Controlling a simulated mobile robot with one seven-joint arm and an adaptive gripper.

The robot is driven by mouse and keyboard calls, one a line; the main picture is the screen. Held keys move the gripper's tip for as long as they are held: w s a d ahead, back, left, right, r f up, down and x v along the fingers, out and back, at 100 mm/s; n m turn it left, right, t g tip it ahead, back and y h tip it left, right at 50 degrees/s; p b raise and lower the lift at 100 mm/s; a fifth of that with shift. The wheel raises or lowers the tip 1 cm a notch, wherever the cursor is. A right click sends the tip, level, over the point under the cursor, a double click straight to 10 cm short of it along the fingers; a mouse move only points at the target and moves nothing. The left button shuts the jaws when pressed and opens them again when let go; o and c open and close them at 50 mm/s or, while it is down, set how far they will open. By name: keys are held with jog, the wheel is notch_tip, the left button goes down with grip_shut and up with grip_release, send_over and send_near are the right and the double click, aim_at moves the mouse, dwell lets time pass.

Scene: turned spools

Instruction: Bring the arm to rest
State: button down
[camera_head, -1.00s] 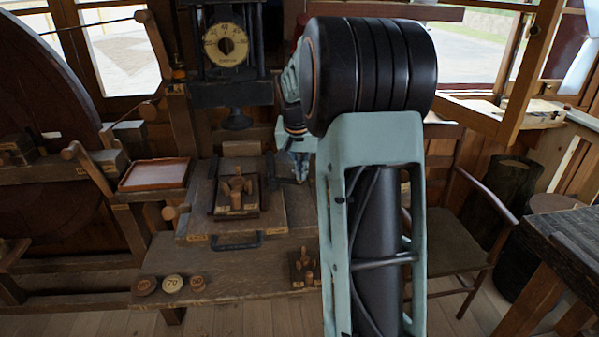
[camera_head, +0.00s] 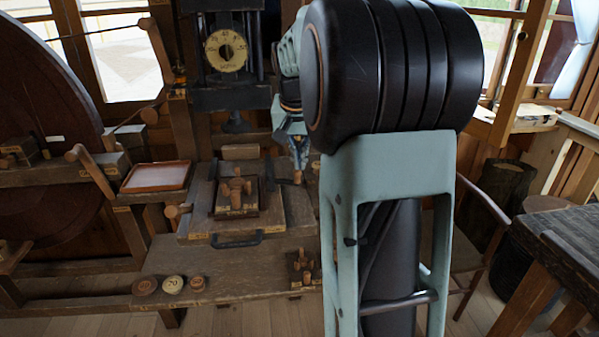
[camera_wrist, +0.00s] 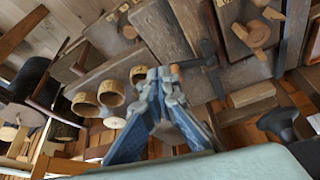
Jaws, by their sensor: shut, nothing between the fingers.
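My gripper (camera_head: 298,168) hangs fingers down over the right part of the wooden bench in the head view, just right of the board with turned pieces. Its upper part is partly hidden behind my own arm. In the wrist view my gripper (camera_wrist: 155,73) shows blue fingers drawn together, with nothing held between them. My large dark elbow joint and pale green link fill the middle right of the head view.
Turned wooden pieces stand on a board (camera_head: 222,211) and at the bench's front right (camera_head: 301,267). Three round pieces, one a pale disc (camera_head: 172,284), lie front left. A dial press (camera_head: 226,50) stands behind; a shallow tray (camera_head: 156,177) is left. A dark-topped table (camera_head: 570,240) stands right.

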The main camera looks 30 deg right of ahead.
jog(key=shift+v, duration=0.8)
